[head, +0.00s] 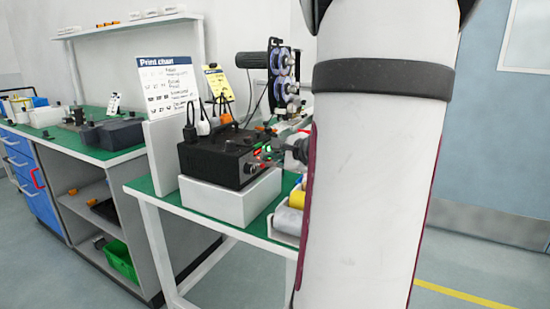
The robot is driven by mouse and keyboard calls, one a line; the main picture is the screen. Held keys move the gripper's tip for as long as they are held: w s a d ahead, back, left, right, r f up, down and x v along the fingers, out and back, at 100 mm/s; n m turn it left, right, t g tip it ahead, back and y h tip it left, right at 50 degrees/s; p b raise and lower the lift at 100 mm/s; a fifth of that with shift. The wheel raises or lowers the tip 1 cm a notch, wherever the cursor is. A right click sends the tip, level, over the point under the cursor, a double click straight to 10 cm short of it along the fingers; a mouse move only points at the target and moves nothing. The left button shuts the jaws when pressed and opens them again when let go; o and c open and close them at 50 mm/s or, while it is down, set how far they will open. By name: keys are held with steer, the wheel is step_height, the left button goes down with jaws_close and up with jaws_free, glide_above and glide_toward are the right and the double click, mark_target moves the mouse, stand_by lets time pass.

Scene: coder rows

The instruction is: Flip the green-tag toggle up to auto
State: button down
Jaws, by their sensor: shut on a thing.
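A black control box (215,157) stands on a white block on the green-topped bench. Its front face carries a round knob (249,168), small red lights and a small green mark (268,148) near the right end. My gripper (267,156) comes in from the right, its fingertips at this right end of the front face, beside the green mark. It appears shut on the green-tag toggle there. The toggle itself is hidden by the fingers and too small to make out, so its up or down position cannot be told.
My white arm link fills the right-centre and hides the bench's right side. A white block (230,203) supports the box. Bins with yellow rolls (297,199) stand right of it. A reel machine (284,75) and a print chart (168,84) stand behind. A second bench is at left.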

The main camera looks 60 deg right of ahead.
steer(key=c, duration=2)
jaws_free()
steer(key=shift+s, duration=0.1)
steer(key=v, duration=1.1)
steer(key=shift+s+a+r, duration=0.15)
steer(key=shift+s+a, duration=0.05)
steer(key=shift+s, duration=0.1)
